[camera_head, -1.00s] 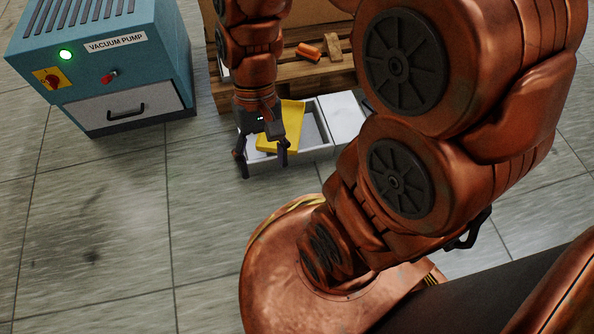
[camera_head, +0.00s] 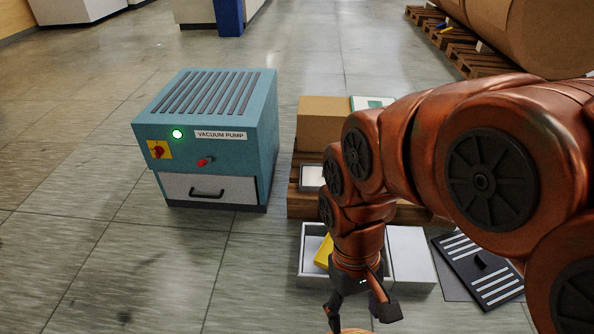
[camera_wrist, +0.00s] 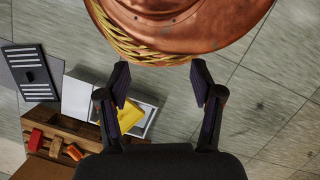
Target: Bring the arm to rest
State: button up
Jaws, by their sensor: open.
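My gripper (camera_head: 360,316) hangs from the copper-coloured arm at the lower middle of the head view, its dark fingers spread. In the wrist view my gripper (camera_wrist: 160,85) is open, with nothing between its fingers. A white box (camera_head: 312,270) stands on the floor behind it, with a yellow item (camera_head: 323,252) inside. The wrist view also shows the white box (camera_wrist: 150,118) and the yellow item (camera_wrist: 130,116), partly hidden by a finger. My copper base fills the top of the wrist view.
A teal vacuum pump cabinet (camera_head: 208,140) with a lit green lamp stands to the left. A wooden pallet (camera_head: 300,203) with a cardboard box (camera_head: 322,122) is behind the arm. A dark striped panel (camera_head: 482,268) lies at right. The floor at left is clear.

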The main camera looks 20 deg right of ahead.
notch_tip(320, 180, up, 40)
jog(key=t+p, duration=0.1)
jog(key=p, duration=3.6)
jog(key=shift+w+r+t+p, duration=0.2)
jog(key=shift+t+p, duration=0.1)
jog(key=shift+p, duration=0.1)
